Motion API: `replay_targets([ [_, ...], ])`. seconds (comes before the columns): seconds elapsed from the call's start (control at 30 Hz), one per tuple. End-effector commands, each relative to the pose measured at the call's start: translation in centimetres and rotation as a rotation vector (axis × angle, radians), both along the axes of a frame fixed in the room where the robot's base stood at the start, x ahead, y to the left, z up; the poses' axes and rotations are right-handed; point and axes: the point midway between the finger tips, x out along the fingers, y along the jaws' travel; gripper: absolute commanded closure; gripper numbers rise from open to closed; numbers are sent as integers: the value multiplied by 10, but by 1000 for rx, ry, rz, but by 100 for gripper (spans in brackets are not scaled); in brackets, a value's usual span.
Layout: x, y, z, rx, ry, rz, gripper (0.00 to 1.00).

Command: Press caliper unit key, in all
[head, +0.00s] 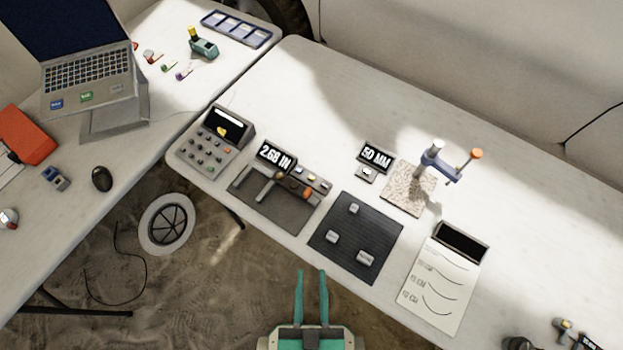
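The caliper (266,188) lies on a dark mat (285,219) on the table, left of centre in the head view. Its display (276,154) stands behind it and reads "2.68 IN". A row of small keys (311,179) sits right of the display, some pale and one orange; their labels are too small to read, so I cannot tell which is the unit key. My gripper (311,271) is at the bottom centre, in front of the table edge. Its two teal fingers are apart, with nothing between them. It touches neither the caliper nor the keys.
A keypad device (214,142) stands left of the caliper. A ribbed black mat (341,262) with small grey blocks lies to its right. Beyond are a "50 MM" display (375,155), a blue stand (437,160) and a clipboard (438,287). A laptop (88,72) is on the left table.

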Motion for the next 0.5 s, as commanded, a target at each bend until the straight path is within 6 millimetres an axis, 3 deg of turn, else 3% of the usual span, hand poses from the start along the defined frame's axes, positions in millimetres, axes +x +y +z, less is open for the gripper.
replay_targets([
  [0.03, 0, 0, 0, 0, 0, 0, 84],
  [0.1, 0, 0, 0, 0, 0, 0, 100],
  [0.5, 0, 0, 0, 0, 0, 0, 100],
])
